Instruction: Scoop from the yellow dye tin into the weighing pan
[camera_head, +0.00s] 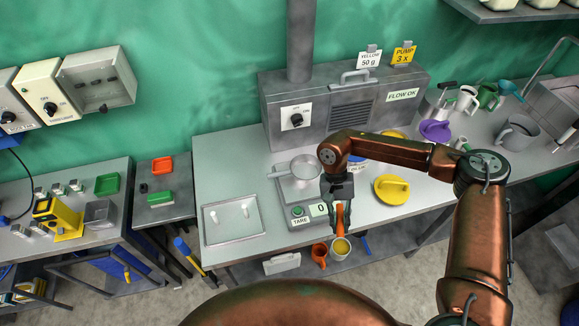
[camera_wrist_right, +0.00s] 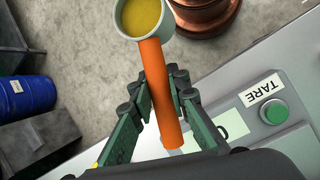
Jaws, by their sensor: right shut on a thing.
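My right gripper (camera_head: 338,188) is shut on the orange handle of a scoop (camera_head: 341,247), in front of the scale. The scoop's round bowl holds yellow powder, and it also shows in the right wrist view (camera_wrist_right: 142,17). The weighing pan (camera_head: 305,166), a grey pan with a handle to the left, sits on the scale (camera_head: 300,195), left of and behind the gripper. The scale's display reads 0. A tin with a blue band and a pale label stands behind my right arm, mostly hidden; its contents cannot be seen. My left gripper is not in view.
A yellow lid (camera_head: 391,190) lies on the bench right of the gripper. A metal tray (camera_head: 233,220) lies to the left. A grey machine (camera_head: 340,100) with a "YELLOW 50 g" card stands behind. Mugs and a purple lid (camera_head: 435,131) are at the right. A blue drum (camera_wrist_right: 24,97) stands on the floor.

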